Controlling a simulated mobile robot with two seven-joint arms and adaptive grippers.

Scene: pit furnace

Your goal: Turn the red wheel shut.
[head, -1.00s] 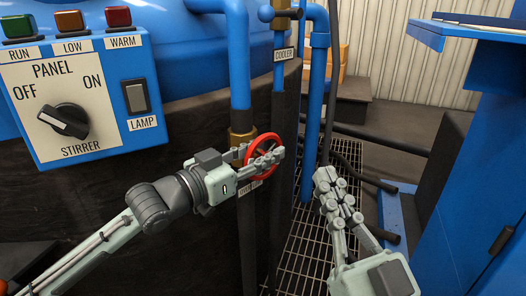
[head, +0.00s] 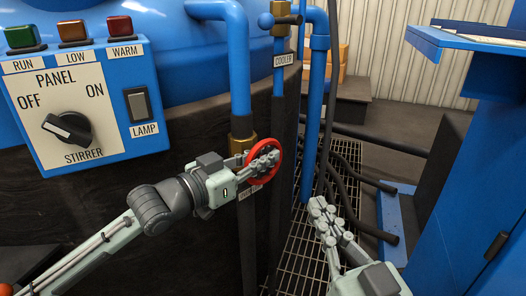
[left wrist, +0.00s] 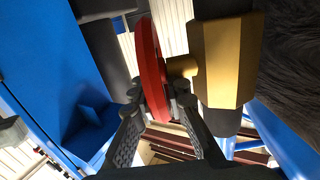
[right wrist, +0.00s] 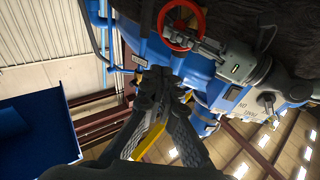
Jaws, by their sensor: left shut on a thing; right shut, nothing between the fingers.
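The red wheel (head: 277,160) sits on a brass valve (head: 241,140) on the blue vertical pipe. My left gripper (head: 265,160) is shut on the red wheel's rim. In the left wrist view the wheel (left wrist: 150,68) stands edge-on between the fingers, beside the brass valve body (left wrist: 224,60). My right gripper (head: 320,205) is shut and empty, below and to the right of the wheel, apart from it. The right wrist view shows its closed fingers (right wrist: 160,85) and the wheel (right wrist: 181,47) above them. A label under the wheel is partly hidden by my left gripper.
The stirrer panel (head: 80,100) with a knob and lamp switch is at the left. A blue pipe labelled COOLER (head: 284,61) with its own valve rises right of the wheel. Black hoses (head: 365,180) cross the floor grating at the right. A blue cabinet (head: 470,200) bounds the right side.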

